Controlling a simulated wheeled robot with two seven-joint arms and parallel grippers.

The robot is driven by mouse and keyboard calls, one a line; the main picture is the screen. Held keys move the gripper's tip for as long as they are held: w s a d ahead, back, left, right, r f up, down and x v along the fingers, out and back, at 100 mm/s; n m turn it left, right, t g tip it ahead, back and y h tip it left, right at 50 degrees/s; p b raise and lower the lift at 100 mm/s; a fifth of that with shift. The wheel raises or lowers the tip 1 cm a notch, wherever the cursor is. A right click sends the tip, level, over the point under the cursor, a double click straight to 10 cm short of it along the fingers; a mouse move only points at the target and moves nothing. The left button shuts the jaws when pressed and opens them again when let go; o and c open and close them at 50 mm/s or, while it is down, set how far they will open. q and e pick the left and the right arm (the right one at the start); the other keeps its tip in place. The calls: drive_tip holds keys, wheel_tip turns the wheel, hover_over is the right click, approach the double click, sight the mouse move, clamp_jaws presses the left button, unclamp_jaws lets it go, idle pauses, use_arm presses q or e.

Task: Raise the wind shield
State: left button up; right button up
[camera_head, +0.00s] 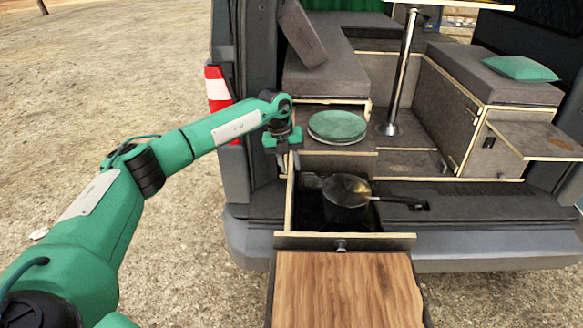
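I cannot pick out the wind shield for certain. A pull-out drawer (283,237) with pale wooden edges stands out from the van's tail. In it a dark pot (345,214) with a lid and a long black handle (398,201) sits over a black recess, probably the stove. My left gripper (289,163) points down just above the drawer's back left corner, left of the pot. Its two fingers look apart with nothing between them. I cannot tell if they touch the drawer's edge. My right gripper is out of view.
A wooden board (345,290) is in front of the drawer. Green round plates (337,126) lie on the ledge behind my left gripper. A metal table post (402,75) stands behind the pot. A grey bench with a green cushion (521,68) is at right. Gravel lies open at left.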

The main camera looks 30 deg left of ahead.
use_arm(q)
drive_tip(key=shift+d+f, duration=0.25)
drive_tip(key=shift+f, duration=0.85)
drive_tip(key=shift+w+f, duration=0.1)
drive_tip(key=shift+f, duration=0.35)
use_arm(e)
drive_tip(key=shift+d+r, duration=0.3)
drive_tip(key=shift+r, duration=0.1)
